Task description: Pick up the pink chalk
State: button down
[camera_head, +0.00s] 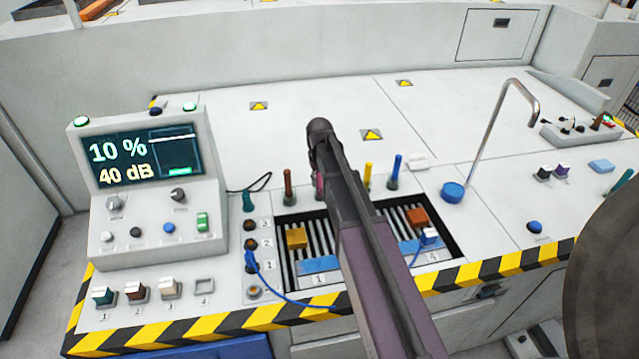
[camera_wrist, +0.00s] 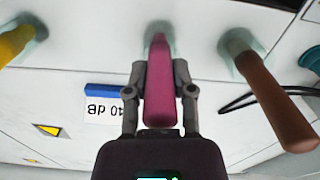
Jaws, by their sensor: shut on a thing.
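The pink chalk (camera_wrist: 160,85) stands between the two fingers of my gripper (camera_wrist: 161,92) in the wrist view. The fingers are closed on it from both sides. Its far end meets a pale green holder (camera_wrist: 157,33), and I cannot tell whether it is still seated there. In the head view only a small part of the pink chalk (camera_head: 319,184) shows beside my arm, in the row of chalks behind the slotted tray. My gripper is mostly hidden there by my own arm.
A brown chalk (camera_head: 288,185) stands left of the pink one; yellow (camera_head: 367,175) and blue (camera_head: 397,168) chalks stand to the right. A bent metal pipe (camera_head: 487,130) rises further right. The display console (camera_head: 145,200) stands at left. The back panel is mostly clear.

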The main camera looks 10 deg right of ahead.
jog(key=shift+r, duration=0.2)
notch_tip(320, 180, up, 10)
jog(key=p, duration=1)
jog(key=shift+f, duration=0.2)
jog(key=shift+s, duration=0.15)
dwell(0.7)
